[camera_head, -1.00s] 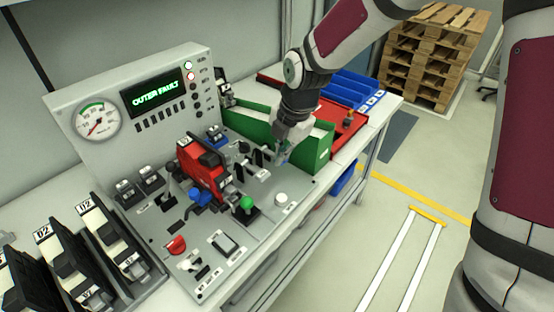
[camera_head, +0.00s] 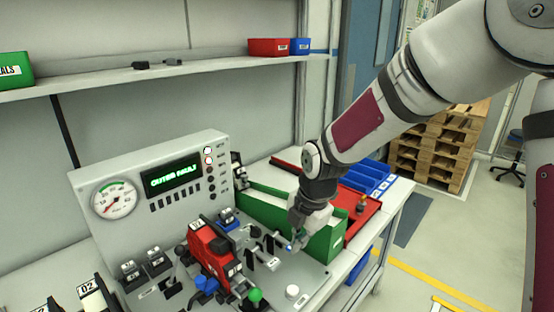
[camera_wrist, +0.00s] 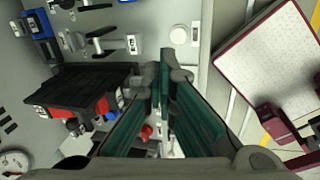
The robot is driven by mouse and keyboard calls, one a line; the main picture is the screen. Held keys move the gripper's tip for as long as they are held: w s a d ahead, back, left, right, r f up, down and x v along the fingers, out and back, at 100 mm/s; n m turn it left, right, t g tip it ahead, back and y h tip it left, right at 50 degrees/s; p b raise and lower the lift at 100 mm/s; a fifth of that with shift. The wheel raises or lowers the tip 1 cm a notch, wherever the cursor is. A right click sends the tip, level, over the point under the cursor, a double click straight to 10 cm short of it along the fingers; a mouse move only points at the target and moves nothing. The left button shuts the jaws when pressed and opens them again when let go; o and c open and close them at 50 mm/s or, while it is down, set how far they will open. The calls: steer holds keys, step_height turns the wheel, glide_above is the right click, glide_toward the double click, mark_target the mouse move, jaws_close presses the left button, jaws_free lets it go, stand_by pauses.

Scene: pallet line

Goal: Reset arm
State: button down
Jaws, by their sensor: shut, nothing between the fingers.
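My arm reaches in from the right in the head view. My gripper (camera_head: 290,246) points down over the right part of the grey control panel (camera_head: 320,272), close to the black levers (camera_head: 262,256). In the wrist view my gripper (camera_wrist: 164,72) has its green-padded fingers together with nothing between them. Whether the fingertips touch the panel is hard to tell. The panel's display (camera_head: 171,177) reads "OUTER FAULT" in green. A red device (camera_head: 212,247) sits in the panel's middle and also shows in the wrist view (camera_wrist: 85,95).
A shelf (camera_head: 190,72) with small bins runs above. A round white button (camera_head: 292,291) is at the panel's front. Pallets (camera_head: 437,150) stand on the floor beyond.

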steer(key=s+d+r+m+t+h, duration=0.2)
steer(key=s+d+r+m, duration=0.7)
steer(key=s+r+m, duration=0.3)
steer(key=s+d+r+m, duration=0.2)
steer(key=s+m, duration=0.4)
steer(key=m, duration=0.1)
steer(key=s+d+r+m+t, duration=0.1)
steer(key=s+d+r+m, duration=0.1)
steer(key=s+m, duration=0.4)
steer(key=shift+s+r+m, duration=0.2)
steer(key=shift+r+m, duration=0.3)
steer(key=shift+r, duration=0.15)
steer(key=shift+a, duration=0.15)
